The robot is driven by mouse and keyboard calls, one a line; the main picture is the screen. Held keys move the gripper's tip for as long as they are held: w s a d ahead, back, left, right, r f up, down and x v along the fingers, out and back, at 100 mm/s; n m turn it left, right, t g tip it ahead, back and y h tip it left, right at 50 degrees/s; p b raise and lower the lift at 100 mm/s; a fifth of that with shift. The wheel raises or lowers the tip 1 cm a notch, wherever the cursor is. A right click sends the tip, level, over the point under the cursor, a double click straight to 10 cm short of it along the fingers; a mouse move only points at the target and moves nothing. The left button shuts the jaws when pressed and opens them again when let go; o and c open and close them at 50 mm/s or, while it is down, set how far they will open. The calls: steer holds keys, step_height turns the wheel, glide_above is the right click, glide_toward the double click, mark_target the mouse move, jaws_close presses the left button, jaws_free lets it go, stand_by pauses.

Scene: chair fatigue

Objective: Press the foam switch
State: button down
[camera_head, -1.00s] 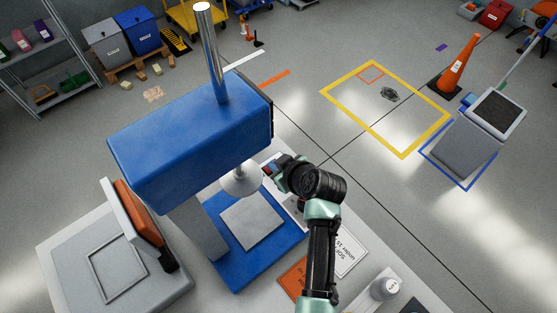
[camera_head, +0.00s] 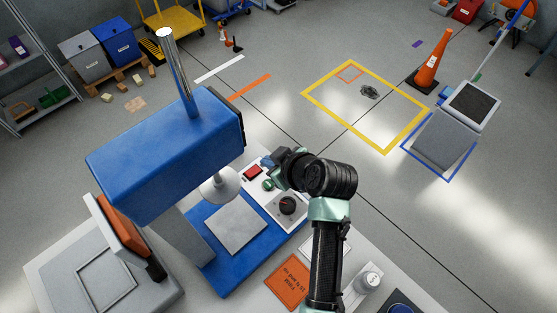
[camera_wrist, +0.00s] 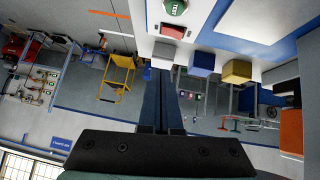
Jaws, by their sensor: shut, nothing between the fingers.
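A white control panel (camera_head: 262,196) lies right of the blue press. It carries a red switch (camera_head: 253,172), a small blue one (camera_head: 267,162), a green button (camera_head: 268,184) and a black knob (camera_head: 287,204). Which is the foam switch, I cannot tell. My gripper (camera_wrist: 160,74) is shut and empty. In the head view it is beside the panel's far end, with its fingertips hard to make out. In the wrist view the red switch (camera_wrist: 172,31) and green button (camera_wrist: 176,7) show above the fingertips; blue (camera_wrist: 201,62) and yellow (camera_wrist: 236,71) blocks show to their right.
The blue press (camera_head: 165,150) with its round ram (camera_head: 220,185) stands left of my arm. An orange card (camera_head: 288,281) and a white cylinder (camera_head: 369,281) lie on the table near my forearm.

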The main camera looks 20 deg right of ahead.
steer(key=shift+d+v, duration=0.15)
steer(key=shift+v, duration=0.7)
steer(key=shift+d+v, duration=0.2)
steer(key=shift+v, duration=0.65)
steer(key=shift+f, duration=0.1)
